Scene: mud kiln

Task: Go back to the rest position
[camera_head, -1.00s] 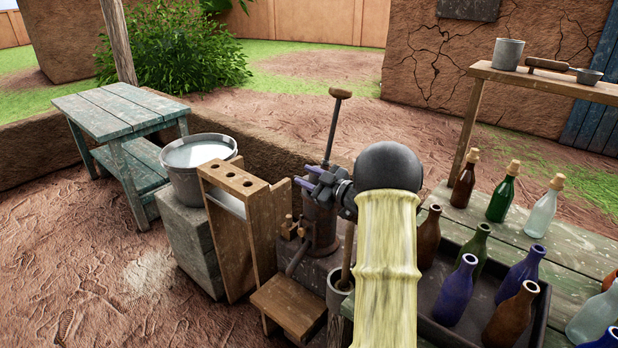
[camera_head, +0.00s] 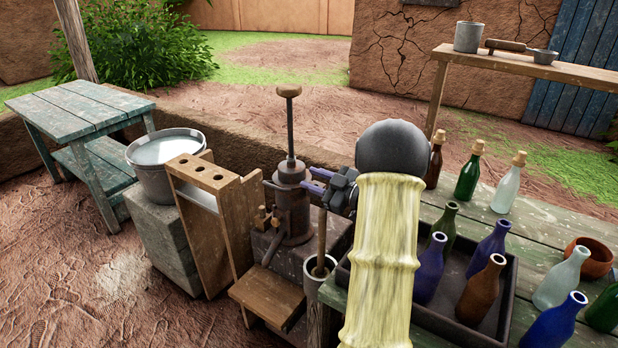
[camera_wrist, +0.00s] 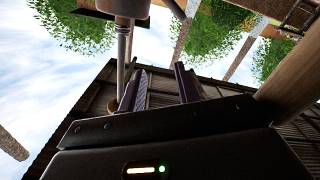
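My gripper (camera_head: 314,181) is at the end of my arm in the head view, in front of and just right of the dark metal pump (camera_head: 291,200) with its upright handle. Its two purple fingers point left toward the pump. In the wrist view the fingers (camera_wrist: 162,88) stand apart with nothing between them, so my gripper is open and empty. I cannot tell from the head view whether a finger touches the pump.
A table (camera_head: 555,225) with a dark tray (camera_head: 480,328) of bottles and several more bottles is at right. A wooden rack (camera_head: 240,205), a bucket (camera_head: 168,178) and a green bench (camera_head: 75,112) stand at left. Bare ground is free at lower left.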

